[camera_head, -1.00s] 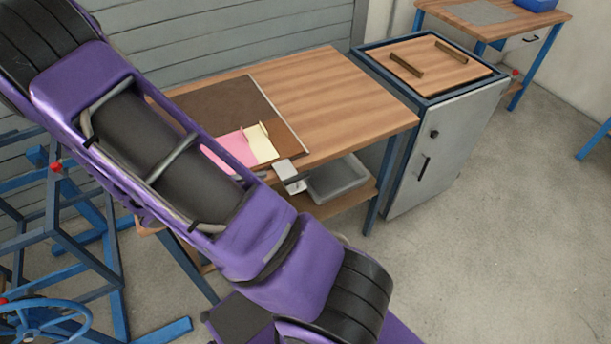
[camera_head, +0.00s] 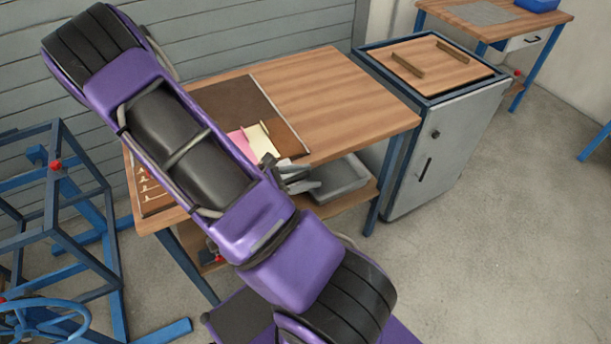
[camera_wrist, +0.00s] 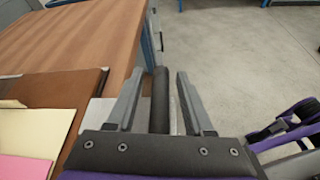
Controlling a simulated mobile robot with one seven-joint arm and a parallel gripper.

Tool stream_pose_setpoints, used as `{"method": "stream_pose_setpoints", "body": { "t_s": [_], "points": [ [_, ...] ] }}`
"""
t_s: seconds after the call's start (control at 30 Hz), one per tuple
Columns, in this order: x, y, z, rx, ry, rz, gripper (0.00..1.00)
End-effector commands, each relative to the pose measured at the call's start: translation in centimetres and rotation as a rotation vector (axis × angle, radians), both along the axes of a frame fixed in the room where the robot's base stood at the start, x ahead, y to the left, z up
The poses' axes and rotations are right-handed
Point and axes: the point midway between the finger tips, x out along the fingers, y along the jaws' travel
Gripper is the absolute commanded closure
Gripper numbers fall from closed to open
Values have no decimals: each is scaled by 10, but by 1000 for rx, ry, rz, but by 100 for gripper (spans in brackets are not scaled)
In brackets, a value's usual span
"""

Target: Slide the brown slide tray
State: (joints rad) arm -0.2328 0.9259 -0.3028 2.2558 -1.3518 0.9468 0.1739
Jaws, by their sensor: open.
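A brown panel that looks like the slide tray (camera_head: 286,138) lies on the wooden table near its front edge; it shows at the left of the wrist view (camera_wrist: 62,90). My gripper (camera_head: 312,177) is at the table's front edge. In the wrist view my gripper (camera_wrist: 160,75) is open, with a dark round bar between its fingers. I cannot tell whether the bar belongs to the tray or whether the fingers touch it. A pale grey plate (camera_wrist: 95,115) lies left of the fingers.
A grey bin (camera_head: 342,180) stands on the shelf below the table edge, close to my gripper. The right part of the tabletop (camera_head: 345,105) is clear. A grey cabinet (camera_head: 450,145) stands to the right. Blue frames (camera_head: 70,225) stand at the left. Floor on the right is open.

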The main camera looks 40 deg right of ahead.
Motion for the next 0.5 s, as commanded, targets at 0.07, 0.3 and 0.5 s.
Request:
{"method": "stream_pose_setpoints", "body": {
  "t_s": [0.07, 0.3, 0.5],
  "points": [
    [0, 0, 0, 0, 0, 0, 53],
    [0, 0, 0, 0, 0, 0, 96],
    [0, 0, 0, 0, 0, 0, 100]
  ]
}}
